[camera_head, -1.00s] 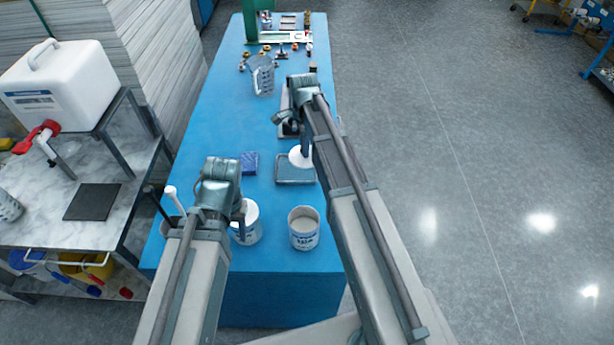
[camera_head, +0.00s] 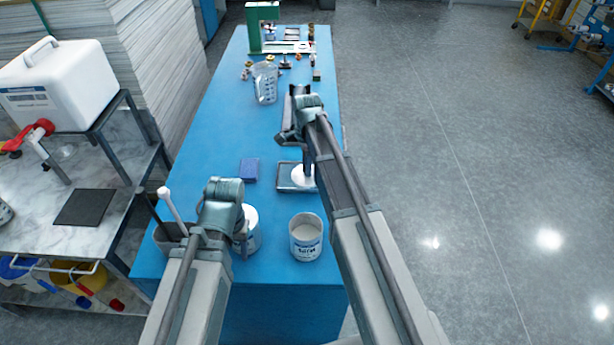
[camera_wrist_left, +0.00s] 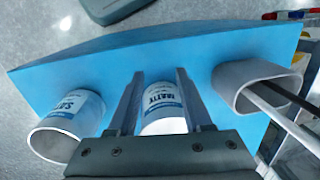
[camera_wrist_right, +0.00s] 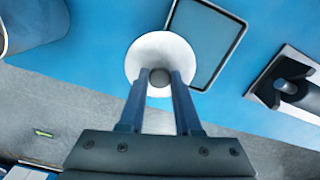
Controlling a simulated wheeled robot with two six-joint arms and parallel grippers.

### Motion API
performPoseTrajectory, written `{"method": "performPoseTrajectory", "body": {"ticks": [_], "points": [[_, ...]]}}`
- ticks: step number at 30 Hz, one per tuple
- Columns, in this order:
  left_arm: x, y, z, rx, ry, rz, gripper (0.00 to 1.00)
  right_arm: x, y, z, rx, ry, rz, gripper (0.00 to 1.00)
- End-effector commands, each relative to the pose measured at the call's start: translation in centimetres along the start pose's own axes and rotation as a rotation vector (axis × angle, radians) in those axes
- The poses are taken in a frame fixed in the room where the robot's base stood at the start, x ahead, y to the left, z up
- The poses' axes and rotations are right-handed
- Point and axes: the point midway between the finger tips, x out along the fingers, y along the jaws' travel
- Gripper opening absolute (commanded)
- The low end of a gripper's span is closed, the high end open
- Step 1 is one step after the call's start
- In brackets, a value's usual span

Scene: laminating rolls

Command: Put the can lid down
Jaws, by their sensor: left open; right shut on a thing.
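The can lid (camera_head: 302,178), a white disc with a knob, is at the grey-rimmed tray (camera_head: 283,187). My right gripper (camera_head: 308,168) is shut on its knob. In the right wrist view the lid (camera_wrist_right: 160,48) overlaps one edge of the tray (camera_wrist_right: 238,40); whether it touches the tray I cannot tell. My left gripper (camera_head: 240,243) is open at a white can (camera_head: 253,240). In the left wrist view its fingers stand on either side of that can (camera_wrist_left: 160,97), labelled MATT. A second white can (camera_head: 306,240) stands open to the right, with pale contents.
A grey holder (camera_head: 168,238) with a white-tipped stick stands left of my left gripper. A clear jug (camera_head: 265,82) and a green press (camera_head: 254,30) stand farther back. The blue table's middle left is clear.

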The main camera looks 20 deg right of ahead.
Motion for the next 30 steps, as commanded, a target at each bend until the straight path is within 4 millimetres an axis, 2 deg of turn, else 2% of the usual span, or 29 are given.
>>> {"method": "performPoseTrajectory", "body": {"ticks": [8,17,24,25,30], "points": [[3.5,0.3,-0.2,0.000,0.000,0.000,0.50,3.5,0.0,0.0,0.000,0.000,0.000,0.00],[3.4,0.3,-0.2,0.000,0.000,0.000,0.50,3.4,0.0,0.0,0.000,0.000,0.000,0.00],[4.2,0.4,-0.2,0.000,0.000,0.000,0.50,4.2,0.0,0.0,0.000,0.000,0.000,0.00],[4.1,0.4,-0.2,0.000,0.000,0.000,0.50,4.1,0.0,0.0,0.000,0.000,0.000,0.34],[4.0,0.4,-0.2,0.000,0.000,0.000,0.50,4.0,0.0,0.0,0.000,0.000,0.000,0.62]]}}
